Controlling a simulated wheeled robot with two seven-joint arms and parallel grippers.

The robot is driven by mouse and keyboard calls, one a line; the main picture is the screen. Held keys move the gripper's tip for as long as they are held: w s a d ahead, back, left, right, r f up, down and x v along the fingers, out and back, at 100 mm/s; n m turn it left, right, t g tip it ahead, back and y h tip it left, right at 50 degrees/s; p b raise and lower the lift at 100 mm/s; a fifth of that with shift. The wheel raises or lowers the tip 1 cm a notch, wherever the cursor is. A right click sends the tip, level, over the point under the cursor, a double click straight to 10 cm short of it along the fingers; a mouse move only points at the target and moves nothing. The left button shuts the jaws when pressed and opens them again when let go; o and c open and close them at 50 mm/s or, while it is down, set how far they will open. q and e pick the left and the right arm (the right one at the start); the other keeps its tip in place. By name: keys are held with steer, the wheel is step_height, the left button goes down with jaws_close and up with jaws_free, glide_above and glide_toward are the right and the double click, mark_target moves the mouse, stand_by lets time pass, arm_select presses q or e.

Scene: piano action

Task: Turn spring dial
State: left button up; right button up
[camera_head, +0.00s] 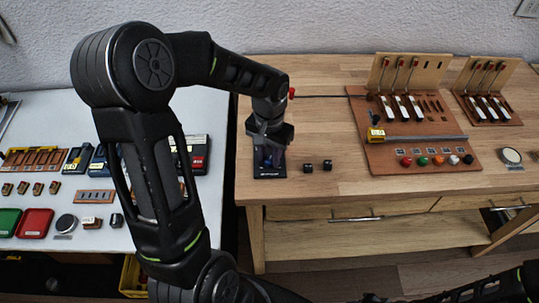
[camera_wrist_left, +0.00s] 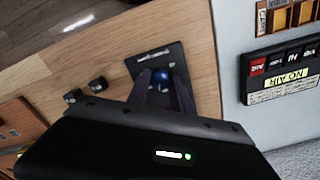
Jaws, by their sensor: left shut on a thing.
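The spring dial appears to be the small black plate (camera_head: 270,174) with a dark blue knob, on the left side of the wooden table. The plate also shows in the left wrist view (camera_wrist_left: 145,59), with the shiny blue knob (camera_wrist_left: 160,77) near its middle. My left gripper (camera_head: 268,156) points down over the plate. In the left wrist view, its fingers (camera_wrist_left: 160,88) are closed around the knob, one on each side. The gripper hides most of the dial in the head view. My right gripper is out of view; only part of my right arm shows at lower right.
Two small black cubes (camera_head: 318,166) stand just right of the plate. A brown board (camera_head: 405,151) with coloured buttons lies further right. A white table (camera_head: 77,110) with small boxes is at left, across a gap. The table between cubes and board is clear.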

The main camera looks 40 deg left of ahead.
mark_target(270, 159)
arm_select(q)
jaws_close()
steer(key=shift+m, duration=1.3)
steer(key=o, duration=1)
jaws_free()
steer(key=shift+r+b, duration=0.65)
steer(key=shift+r, duration=3.3)
